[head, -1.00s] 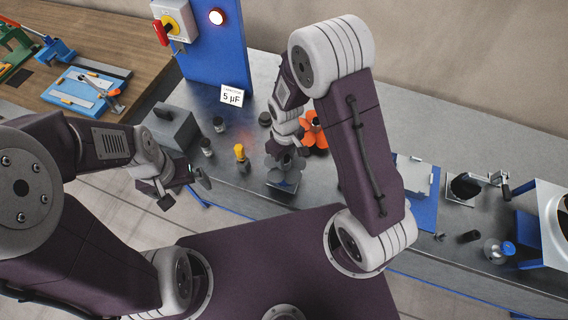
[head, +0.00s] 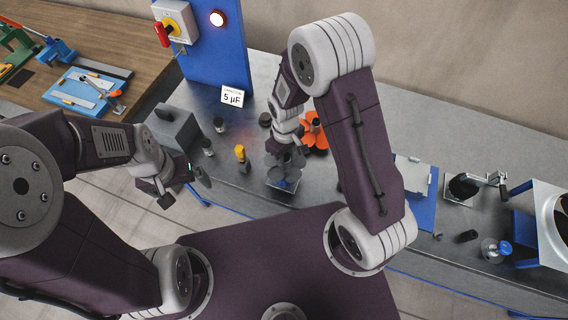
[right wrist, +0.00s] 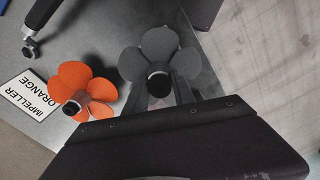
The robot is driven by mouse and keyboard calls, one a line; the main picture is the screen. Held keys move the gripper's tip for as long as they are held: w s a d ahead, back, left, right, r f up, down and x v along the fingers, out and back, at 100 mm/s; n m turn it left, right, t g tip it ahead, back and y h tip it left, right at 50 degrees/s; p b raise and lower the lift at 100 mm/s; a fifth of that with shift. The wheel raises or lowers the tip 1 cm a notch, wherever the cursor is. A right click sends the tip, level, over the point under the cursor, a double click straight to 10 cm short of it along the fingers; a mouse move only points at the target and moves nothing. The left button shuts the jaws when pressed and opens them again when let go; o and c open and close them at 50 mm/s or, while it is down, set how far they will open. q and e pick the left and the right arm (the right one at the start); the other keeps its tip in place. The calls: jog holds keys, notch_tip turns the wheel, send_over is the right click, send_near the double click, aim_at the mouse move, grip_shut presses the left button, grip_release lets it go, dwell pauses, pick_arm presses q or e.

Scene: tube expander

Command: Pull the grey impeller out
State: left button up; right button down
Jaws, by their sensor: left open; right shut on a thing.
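The grey impeller (right wrist: 160,60) shows its broad dark petals and round hub in the right wrist view. In the head view, grey petals (head: 284,182) show on a square base near the bench's front edge, below my right gripper (head: 288,160). My right gripper is shut on the grey impeller; its dark fingers (right wrist: 162,95) reach the hub in the right wrist view. The exact contact and the impeller's seat are partly hidden. My left gripper (head: 180,188) is open and empty, off the bench's front edge at the left.
An orange impeller (head: 314,135) stands just behind and right of my right gripper. A label card (right wrist: 32,95) lies beside it. A yellow-topped part (head: 241,156) and dark cylinders (head: 207,146) stand to the left. A blue mat (head: 424,208) lies to the right.

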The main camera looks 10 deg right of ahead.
jog(key=shift+r+p, duration=2.45)
jog(key=shift+r, duration=0.35)
jog(key=shift+f, duration=0.1)
